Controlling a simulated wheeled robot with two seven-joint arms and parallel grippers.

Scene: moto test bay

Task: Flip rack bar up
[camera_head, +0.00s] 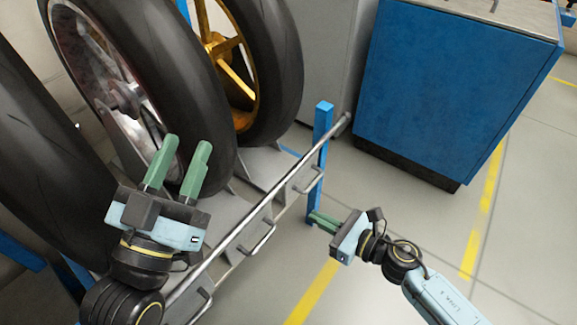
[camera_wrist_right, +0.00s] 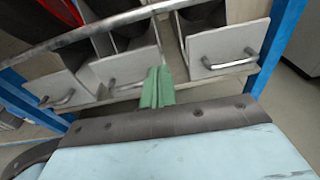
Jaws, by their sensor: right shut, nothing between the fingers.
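The rack bar (camera_head: 243,225) is a long metal rod running diagonally along the front of the wheel rack, ending at a blue post (camera_head: 321,140). It crosses the top of the right wrist view (camera_wrist_right: 100,27). My right gripper (camera_head: 314,217) is shut and empty, beside the lower part of the blue post. In the right wrist view its green fingers (camera_wrist_right: 157,72) point at the rack's grey front panels, below the bar and apparently apart from it. My left gripper (camera_head: 184,143) is open and empty, in front of a large black tyre, left of the bar.
Grey panels with metal handles (camera_head: 264,238) line the rack front. Large motorcycle tyres (camera_head: 272,70) stand in the rack, one with a gold rim. A blue cabinet (camera_head: 450,90) stands at the upper right. Floor with yellow lines is clear at the right.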

